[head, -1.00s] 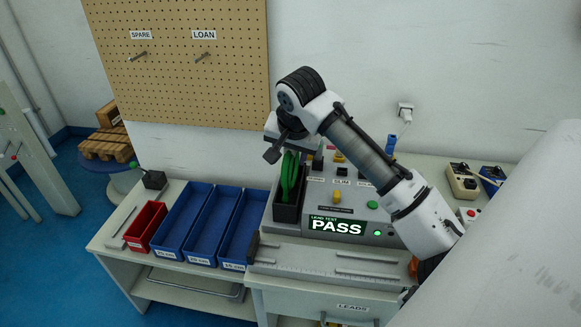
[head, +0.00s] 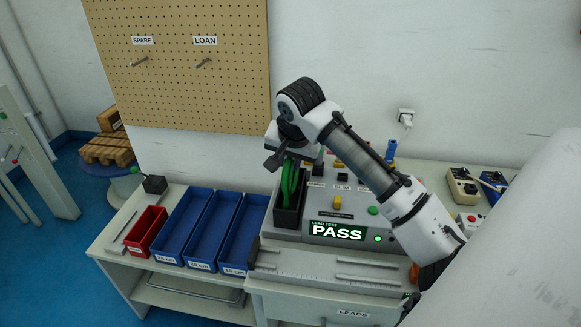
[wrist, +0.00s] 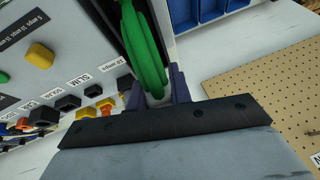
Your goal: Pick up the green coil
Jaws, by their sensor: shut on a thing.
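The green coil (head: 288,182) stands upright in a black open holder (head: 288,217) at the left end of the grey test unit. My gripper (head: 283,157) is above the holder, at the top of the coil. In the wrist view the coil (wrist: 144,45) runs down between the two dark fingers of my gripper (wrist: 154,92), which are shut on it. The coil's lower part is hidden inside the holder.
The test unit shows PASS on its display (head: 337,231). Blue bins (head: 211,228) and a red bin (head: 146,230) stand to the left. A pegboard (head: 180,60) with SPARE and LOAN pegs hangs behind. A ruled ledge (head: 330,268) lies in front.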

